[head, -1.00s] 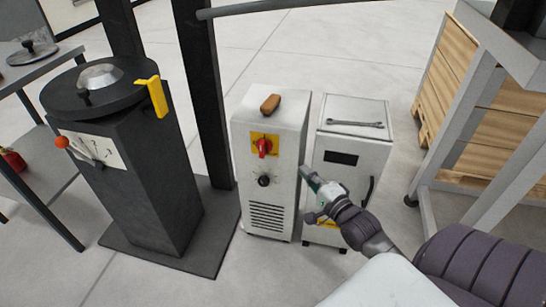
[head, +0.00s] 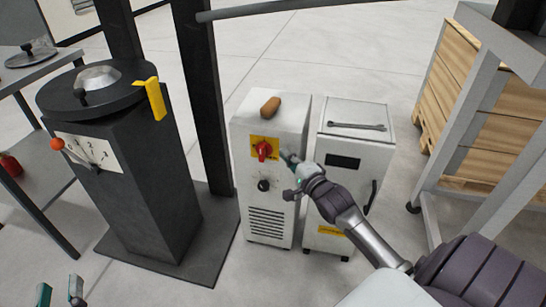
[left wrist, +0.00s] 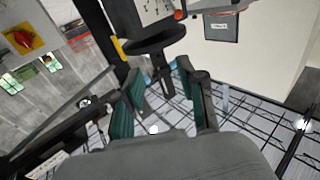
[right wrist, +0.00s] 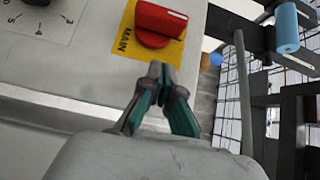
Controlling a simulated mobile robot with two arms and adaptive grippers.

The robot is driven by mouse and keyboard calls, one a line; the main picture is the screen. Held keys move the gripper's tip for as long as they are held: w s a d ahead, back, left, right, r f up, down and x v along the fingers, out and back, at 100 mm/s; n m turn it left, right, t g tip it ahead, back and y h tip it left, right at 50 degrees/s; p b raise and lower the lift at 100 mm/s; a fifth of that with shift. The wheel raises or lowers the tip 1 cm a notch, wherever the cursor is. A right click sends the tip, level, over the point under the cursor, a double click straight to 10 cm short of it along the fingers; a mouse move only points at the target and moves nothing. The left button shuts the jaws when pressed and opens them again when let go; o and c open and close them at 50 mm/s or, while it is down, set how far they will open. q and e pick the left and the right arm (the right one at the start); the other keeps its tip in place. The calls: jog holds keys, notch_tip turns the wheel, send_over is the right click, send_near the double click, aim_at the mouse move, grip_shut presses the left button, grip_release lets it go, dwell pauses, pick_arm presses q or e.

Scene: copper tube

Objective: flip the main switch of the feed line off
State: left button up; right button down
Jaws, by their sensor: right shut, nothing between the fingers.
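The main switch is a red rotary knob (head: 264,150) on a yellow plate, on the front of a pale grey cabinet (head: 240,190). My right gripper (head: 286,156) is shut and empty, just right of the knob. In the right wrist view its fingertips (right wrist: 162,68) are just below the knob, with a small gap visible. My left gripper (head: 60,293) is open and empty at the bottom left, far from the cabinet; its spread fingers (left wrist: 163,108) show in the left wrist view.
A black dial (head: 264,185) sits below the switch. A brown-handled object (head: 270,106) lies on the cabinet top. A second cabinet with a wrench (head: 357,126) stands close on the right. A dark pedestal (head: 150,200) with an orange-knobbed lever (head: 58,144) stands left.

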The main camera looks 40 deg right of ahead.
aim_at(266, 146)
jog(key=shift+w+a+b, duration=0.4)
jog(key=shift+w+a, duration=0.55)
jog(key=shift+w, duration=0.25)
pick_arm(q)
jog(key=shift+s+d+r+t+h, duration=0.15)
jog(key=shift+r+t+h, duration=0.1)
jog(key=shift+r+t, duration=0.5)
jog(key=shift+s+r+t+h, duration=0.2)
jog(key=shift+r+t, duration=0.25)
jog(key=shift+r, duration=0.65)
jog(key=shift+s+d+r+t+h, duration=0.15)
jog(key=shift+r+t+h, duration=0.1)
jog(key=shift+r+t, duration=0.5)
pick_arm(e)
jog(key=shift+w+a, duration=0.35)
jog(key=shift+w, duration=0.05)
pick_arm(q)
jog(key=shift+r+g, duration=0.1)
jog(key=shift+g, duration=0.15)
